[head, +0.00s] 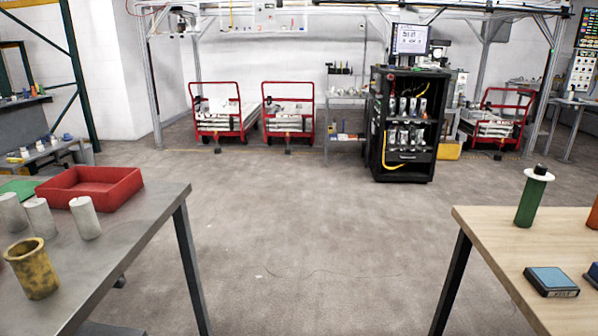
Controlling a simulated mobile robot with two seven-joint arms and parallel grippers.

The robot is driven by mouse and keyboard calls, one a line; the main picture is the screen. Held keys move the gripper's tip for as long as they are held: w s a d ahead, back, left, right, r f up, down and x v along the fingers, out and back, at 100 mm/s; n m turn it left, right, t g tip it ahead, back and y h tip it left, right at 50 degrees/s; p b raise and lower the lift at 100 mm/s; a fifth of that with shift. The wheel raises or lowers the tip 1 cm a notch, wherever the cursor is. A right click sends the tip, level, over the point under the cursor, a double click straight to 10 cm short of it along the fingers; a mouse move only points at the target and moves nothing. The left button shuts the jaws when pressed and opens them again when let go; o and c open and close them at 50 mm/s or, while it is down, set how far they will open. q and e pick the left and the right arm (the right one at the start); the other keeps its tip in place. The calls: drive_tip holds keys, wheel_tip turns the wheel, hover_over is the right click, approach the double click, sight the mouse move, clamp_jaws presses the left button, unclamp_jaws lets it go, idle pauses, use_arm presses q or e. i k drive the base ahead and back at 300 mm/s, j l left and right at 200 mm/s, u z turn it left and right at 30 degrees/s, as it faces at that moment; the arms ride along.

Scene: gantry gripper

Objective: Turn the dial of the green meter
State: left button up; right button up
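A green upright cylinder (526,204) with a white disc and a black knob on top stands on the wooden table at the right. It looks like the green meter, and the knob (541,169) may be its dial. Any markings are too small to read. Neither of my grippers shows in the head view, and nothing is touching the green cylinder.
The wooden table (492,243) also holds a blue box (550,281) and an orange object (593,216) cut by the right edge. A grey table (130,238) at left holds a red tray (91,200), several pale cylinders and a yellow cup (33,270). Open floor lies between the tables.

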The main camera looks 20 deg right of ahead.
sight(539, 170)
drive_tip(key=i+z, duration=0.25)
drive_tip(key=z, duration=0.15)
drive_tip(key=i+z, duration=0.3)
drive_tip(key=z, duration=0.15)
drive_tip(key=i+j+z, duration=0.15)
drive_tip(key=z, duration=0.25)
drive_tip(key=i+j+z, duration=0.25)
drive_tip(key=i+z, duration=0.2)
drive_tip(key=i+j+z, duration=0.45)
drive_tip(key=k+l, duration=0.1)
